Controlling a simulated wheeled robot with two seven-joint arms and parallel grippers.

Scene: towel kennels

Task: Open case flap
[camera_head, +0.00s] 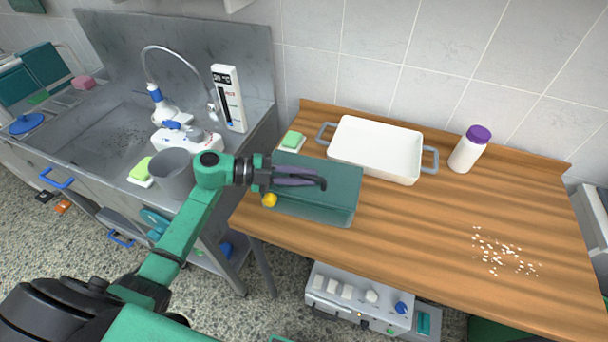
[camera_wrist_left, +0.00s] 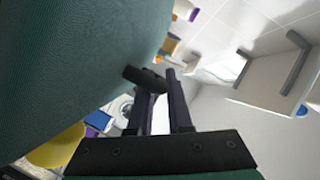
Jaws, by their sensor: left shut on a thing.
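The dark green case (camera_head: 345,190) lies at the left end of the wooden table, on a paler base. My left gripper (camera_head: 322,183) reaches over its top from the left, with its dark fingers close together near the far-right part of the case. A short dark piece is at one fingertip; the exact contact is partly hidden. My right gripper is not in view.
A yellow round thing (camera_head: 269,200) is by the case's left front corner. A white tray (camera_head: 375,150) with grey handles stands behind the case. A white bottle (camera_head: 466,154) with a purple cap and white crumbs (camera_head: 503,252) are further right. The table's front middle is clear.

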